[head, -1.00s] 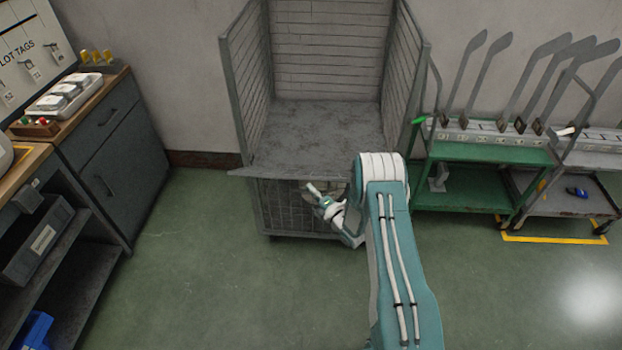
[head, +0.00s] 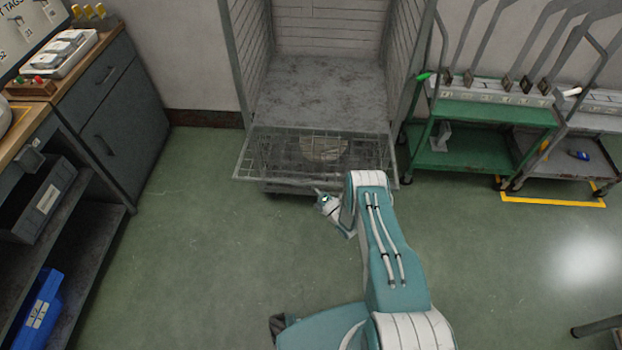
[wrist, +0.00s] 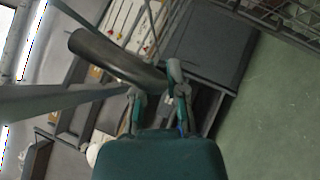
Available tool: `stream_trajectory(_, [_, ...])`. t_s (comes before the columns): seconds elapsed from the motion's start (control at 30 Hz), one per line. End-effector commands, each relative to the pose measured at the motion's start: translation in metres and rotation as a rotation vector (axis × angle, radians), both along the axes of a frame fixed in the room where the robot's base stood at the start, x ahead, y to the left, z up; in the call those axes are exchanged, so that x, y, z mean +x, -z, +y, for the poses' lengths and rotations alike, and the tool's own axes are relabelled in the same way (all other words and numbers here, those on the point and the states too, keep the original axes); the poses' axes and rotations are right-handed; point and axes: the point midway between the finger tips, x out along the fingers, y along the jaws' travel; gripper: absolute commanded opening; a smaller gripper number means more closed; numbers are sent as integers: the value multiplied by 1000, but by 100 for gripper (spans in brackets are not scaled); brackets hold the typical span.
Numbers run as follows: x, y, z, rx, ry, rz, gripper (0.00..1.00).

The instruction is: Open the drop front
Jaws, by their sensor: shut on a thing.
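The grey wire-mesh drop front (head: 270,150) of the tall roll cage (head: 320,85) leans outward and down from the cage opening in the head view. Its free edge is toward me, and the floor of the cage shows behind it. In the wrist view my gripper (wrist: 157,80) is shut at a grey bar (wrist: 60,103) and a dark curved piece, which appear to be parts of the drop front. The exact contact is hard to make out.
A green cart (head: 480,155) and a grey cart (head: 570,165) stand right. The green floor (head: 200,260) before the cage is clear.

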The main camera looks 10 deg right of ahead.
Motion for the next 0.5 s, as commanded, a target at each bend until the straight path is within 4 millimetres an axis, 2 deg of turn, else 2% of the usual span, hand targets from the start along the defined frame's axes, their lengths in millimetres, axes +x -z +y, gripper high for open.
stream_trajectory(0.2, [-1, 14, 1, -12, -5, -47, 0])
stream_trajectory(0.5, [-1, 20, 1, -21, -5, -68, 0])
